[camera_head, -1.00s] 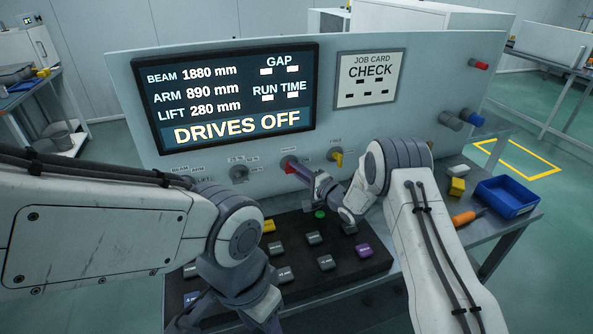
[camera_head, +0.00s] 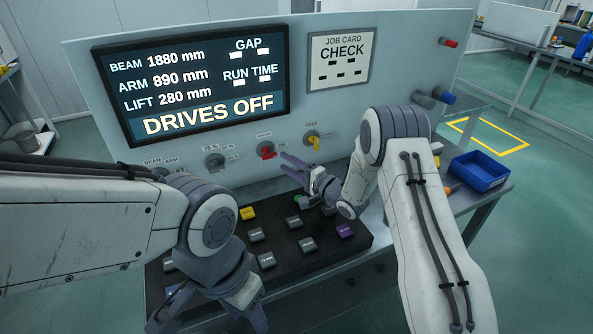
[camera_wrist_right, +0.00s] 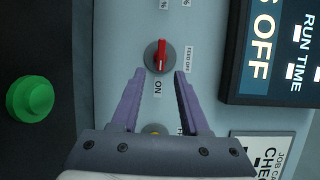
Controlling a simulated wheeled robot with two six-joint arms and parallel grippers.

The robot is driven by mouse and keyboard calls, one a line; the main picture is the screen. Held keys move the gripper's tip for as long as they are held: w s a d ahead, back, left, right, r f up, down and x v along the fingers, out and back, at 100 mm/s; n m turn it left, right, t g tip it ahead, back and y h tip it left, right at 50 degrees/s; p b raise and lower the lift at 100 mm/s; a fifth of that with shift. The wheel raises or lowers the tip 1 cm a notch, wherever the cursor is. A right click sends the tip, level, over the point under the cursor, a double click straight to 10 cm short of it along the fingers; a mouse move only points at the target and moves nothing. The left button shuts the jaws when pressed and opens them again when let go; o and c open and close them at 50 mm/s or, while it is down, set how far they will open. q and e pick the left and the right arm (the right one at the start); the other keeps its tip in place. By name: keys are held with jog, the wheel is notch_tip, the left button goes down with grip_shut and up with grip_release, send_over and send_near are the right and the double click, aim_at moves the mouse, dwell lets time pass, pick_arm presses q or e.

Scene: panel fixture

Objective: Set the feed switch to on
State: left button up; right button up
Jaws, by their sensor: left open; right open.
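The feed switch (camera_head: 266,151) is a red handle on a grey dial on the panel. In the right wrist view the feed switch (camera_wrist_right: 159,56) shows "FEED OFF" to its right and "ON" below it. Its handle stands upright in that picture, in line with "ON"; which end is the pointer is hard to tell. My right gripper (camera_head: 284,162) is open and empty in front of the panel. In the wrist view its fingertips (camera_wrist_right: 160,73) are spread just below the dial, with no visible contact. My left gripper (camera_head: 208,322) is open, low over the console's left part.
A yellow knob (camera_head: 313,140) is right of the feed switch, a grey knob (camera_head: 215,162) left. A green button (camera_wrist_right: 30,99) sits beside the fingers. Several keys cover the black console (camera_head: 330,250). The display (camera_head: 195,85) reads "DRIVES OFF". A blue bin (camera_head: 480,172) stands right.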

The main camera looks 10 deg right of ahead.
jog(key=v, duration=0.4)
dwell(0.3)
jog(key=shift+w+a+r, duration=0.1)
jog(key=shift+a+r, duration=0.05)
jog(key=shift+a, duration=0.05)
jog(key=s+a+r+n+g+h+p, duration=0.1)
jog(key=s+a+r+n+g+h, duration=0.45)
jog(key=s+r+n+h, duration=0.35)
jog(key=s+d+n+g+h+p, duration=0.1)
jog(key=s+d+n+g, duration=0.2)
jog(key=s, duration=3)
jog(key=n+g, duration=0.5)
jog(key=shift+s+r+h+p, duration=0.2)
jog(key=shift+r+h+p, duration=0.1)
jog(key=shift+r+p, duration=0.05)
